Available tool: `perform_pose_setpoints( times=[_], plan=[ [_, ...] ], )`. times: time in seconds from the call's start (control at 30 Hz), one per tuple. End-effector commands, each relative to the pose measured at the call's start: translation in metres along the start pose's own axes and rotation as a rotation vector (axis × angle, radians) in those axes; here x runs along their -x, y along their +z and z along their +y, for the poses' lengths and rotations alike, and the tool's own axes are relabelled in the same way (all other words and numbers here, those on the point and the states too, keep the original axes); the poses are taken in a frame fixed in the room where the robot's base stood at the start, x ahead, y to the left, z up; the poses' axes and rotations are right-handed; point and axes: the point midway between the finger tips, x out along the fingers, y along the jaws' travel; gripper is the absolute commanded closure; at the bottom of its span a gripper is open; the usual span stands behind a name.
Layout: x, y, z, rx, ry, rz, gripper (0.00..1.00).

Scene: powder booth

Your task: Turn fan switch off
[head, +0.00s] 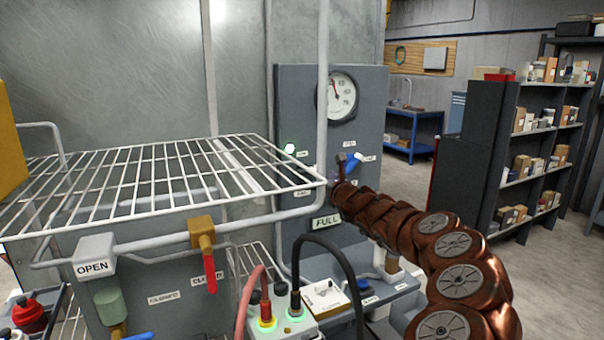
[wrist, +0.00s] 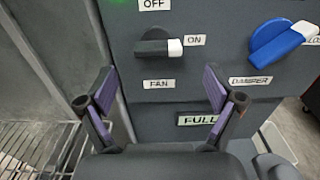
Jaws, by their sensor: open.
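The fan switch (wrist: 158,48) is a black rotary handle with a white tip on the dark grey panel in the wrist view. Its handle lies level, the tip pointing right at the ON label (wrist: 194,40). The OFF label (wrist: 155,4) is above it, and the FAN label (wrist: 159,84) below. My gripper (wrist: 159,82) is open and empty, its purple-lined fingers apart to either side below the switch, not visibly touching it. In the head view my gripper (head: 344,165) is small and dark in front of the panel; I cannot make out the switch there.
A blue damper handle (wrist: 283,43) sits right of the switch, above the DAMPER label (wrist: 250,80). A white wire rack (head: 160,180) and pipe frame stand left of my arm. A round gauge (head: 338,95) is on the panel above. Open floor lies to the right.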

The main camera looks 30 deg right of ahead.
Motion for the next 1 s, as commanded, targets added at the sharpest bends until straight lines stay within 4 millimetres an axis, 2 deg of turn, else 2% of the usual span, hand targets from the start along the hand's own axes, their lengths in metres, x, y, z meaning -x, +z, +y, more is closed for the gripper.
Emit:
perform_pose_setpoints(
  times=[1.0],
  plan=[
    [-0.07,0.001,-0.001,0.004,-0.003,0.002,0.08]
  ],
)
